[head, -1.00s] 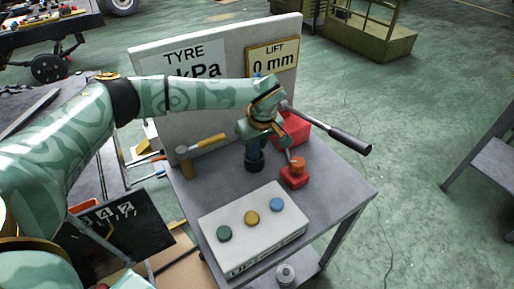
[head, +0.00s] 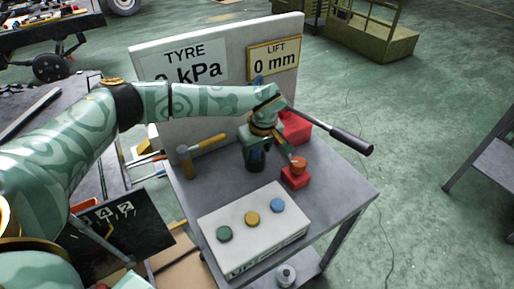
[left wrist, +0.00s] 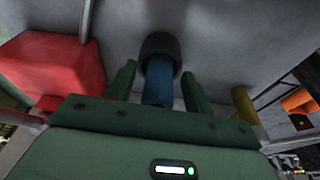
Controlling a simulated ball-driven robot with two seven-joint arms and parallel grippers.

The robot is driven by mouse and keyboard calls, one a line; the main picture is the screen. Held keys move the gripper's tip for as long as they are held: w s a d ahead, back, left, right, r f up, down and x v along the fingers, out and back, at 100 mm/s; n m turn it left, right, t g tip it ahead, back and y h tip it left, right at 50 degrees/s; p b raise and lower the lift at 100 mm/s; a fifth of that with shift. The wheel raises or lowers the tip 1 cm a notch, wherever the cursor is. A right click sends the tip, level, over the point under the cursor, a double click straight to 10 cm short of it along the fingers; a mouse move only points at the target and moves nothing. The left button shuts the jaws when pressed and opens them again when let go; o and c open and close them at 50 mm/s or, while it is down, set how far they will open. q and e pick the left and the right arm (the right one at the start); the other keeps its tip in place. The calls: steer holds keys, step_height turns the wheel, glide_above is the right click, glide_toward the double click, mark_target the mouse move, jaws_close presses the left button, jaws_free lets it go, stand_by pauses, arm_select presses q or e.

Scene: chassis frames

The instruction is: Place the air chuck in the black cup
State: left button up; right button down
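The blue air chuck (left wrist: 158,88) stands upright with its far end in the mouth of the black cup (left wrist: 158,43) in the left wrist view. In the head view the black cup (head: 256,163) is on the grey table, partly hidden by my left gripper (head: 256,148). In the left wrist view the green fingers of my left gripper (left wrist: 158,85) are apart, one on each side of the chuck, with a narrow gap showing on its left side. My right gripper is not in view.
A button box (head: 255,240) fills the table's front. A red box (head: 294,128) and a long black-handled lever (head: 350,140) are behind. A sign board (head: 160,100) backs the table.

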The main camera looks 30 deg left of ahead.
arm_select(q)
steer(key=shift+r, duration=0.35)
steer(key=p+v, duration=0.3)
steer(key=v, duration=0.9)
steer(key=shift+r+p, duration=0.3)
steer(key=shift+p, duration=0.1)
